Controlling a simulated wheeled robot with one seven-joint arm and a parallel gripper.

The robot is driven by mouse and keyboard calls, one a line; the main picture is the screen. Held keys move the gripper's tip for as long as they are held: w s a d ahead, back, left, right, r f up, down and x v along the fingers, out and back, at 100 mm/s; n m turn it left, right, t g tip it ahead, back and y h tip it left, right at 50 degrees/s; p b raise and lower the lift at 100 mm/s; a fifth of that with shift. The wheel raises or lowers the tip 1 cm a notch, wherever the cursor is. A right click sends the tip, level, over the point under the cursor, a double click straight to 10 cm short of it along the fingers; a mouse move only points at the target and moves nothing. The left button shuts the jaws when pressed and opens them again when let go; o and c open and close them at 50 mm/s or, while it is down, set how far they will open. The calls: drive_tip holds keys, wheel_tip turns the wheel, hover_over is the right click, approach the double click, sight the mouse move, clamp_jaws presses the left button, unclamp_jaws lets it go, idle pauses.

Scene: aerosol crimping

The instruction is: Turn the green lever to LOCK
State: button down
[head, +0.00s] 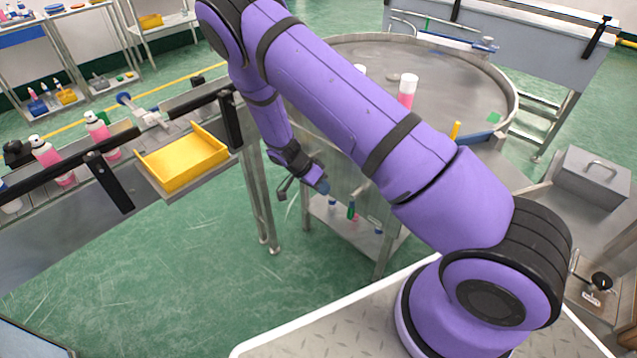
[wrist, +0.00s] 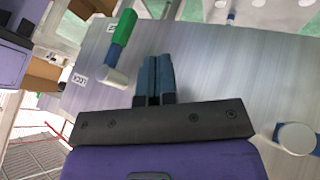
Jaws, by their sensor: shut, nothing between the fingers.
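The green lever (wrist: 124,26) shows in the wrist view, left of and above my fingers. It has a green grip, a blue section and a pale round hub (wrist: 113,78) on a brushed metal panel (wrist: 215,75). Its grip points up and slightly right in the picture. A white label (wrist: 80,79), apparently reading LOCK and turned over, lies left of the hub. My gripper (wrist: 153,82) has its blue fingers together and empty, right of the lever with a gap.
A pale round knob (wrist: 297,138) sits at the right of the wrist view. In the head view, a round steel table (head: 440,75) carries a pink can (head: 408,90). A yellow tray (head: 182,160) and a conveyor with pink cans (head: 52,160) are left. Green floor (head: 200,270) is open below.

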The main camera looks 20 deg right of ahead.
drive_tip(key=s+d+f, duration=0.4)
drive_tip(key=s, duration=0.1)
idle(0.3)
